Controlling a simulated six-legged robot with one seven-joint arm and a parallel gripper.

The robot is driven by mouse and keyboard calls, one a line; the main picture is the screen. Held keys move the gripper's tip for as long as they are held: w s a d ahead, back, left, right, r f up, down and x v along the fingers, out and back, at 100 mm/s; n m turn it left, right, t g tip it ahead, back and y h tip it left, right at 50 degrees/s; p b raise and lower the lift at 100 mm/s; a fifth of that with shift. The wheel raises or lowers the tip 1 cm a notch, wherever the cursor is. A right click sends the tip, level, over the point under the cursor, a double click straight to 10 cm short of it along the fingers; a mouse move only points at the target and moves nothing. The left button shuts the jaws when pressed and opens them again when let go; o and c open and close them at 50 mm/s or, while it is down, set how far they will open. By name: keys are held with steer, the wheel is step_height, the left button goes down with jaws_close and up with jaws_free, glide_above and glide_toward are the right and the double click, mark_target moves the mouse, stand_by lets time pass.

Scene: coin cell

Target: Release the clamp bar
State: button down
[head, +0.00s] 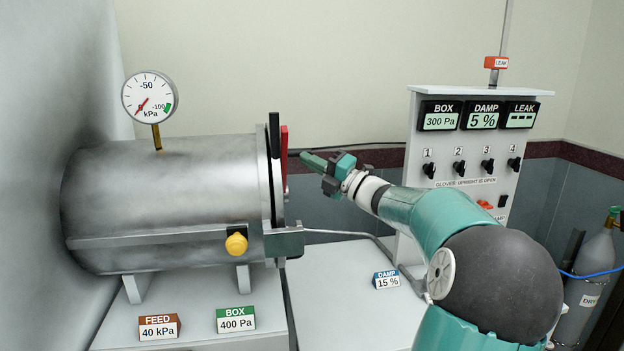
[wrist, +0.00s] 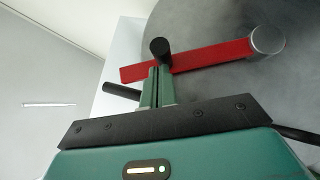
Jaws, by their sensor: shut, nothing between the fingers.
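The red clamp bar (head: 284,152) stands upright against the door end of the steel chamber, seen nearly edge-on. In the wrist view the clamp bar (wrist: 212,58) runs across the grey round door, from a silver pivot (wrist: 267,40) at its right end to a free left end. A black knob or peg (wrist: 160,49) shows by the bar just beyond my fingertips. My gripper (head: 304,158) is shut and empty, its fingers pointing left at the bar. Its fingertips also show close to the knob and bar (wrist: 158,76); I cannot tell whether they touch.
The steel chamber (head: 165,200) has a pressure gauge (head: 149,97) on top and a yellow knob (head: 236,243) on its side. A control panel (head: 458,190) with numbered switches stands behind my arm. A DAMP 15 % block (head: 387,279) sits on the white bench (head: 340,315), otherwise mostly clear.

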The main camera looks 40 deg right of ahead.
mark_target(308, 151)
steer(key=shift+w+d+r, duration=0.3)
steer(key=shift+w+r, duration=0.15)
steer(key=shift+w, duration=0.1)
steer(key=shift+w+d+r, duration=0.3)
steer(key=shift+w+r, duration=0.15)
steer(key=shift+w, duration=0.1)
steer(key=shift+w+d+r, duration=0.1)
steer(key=shift+d+r, duration=0.05)
steer(key=shift+r, duration=0.15)
steer(key=shift+w+r, duration=0.2)
steer(key=shift+a+f, duration=0.1)
steer(key=shift+a, duration=0.2)
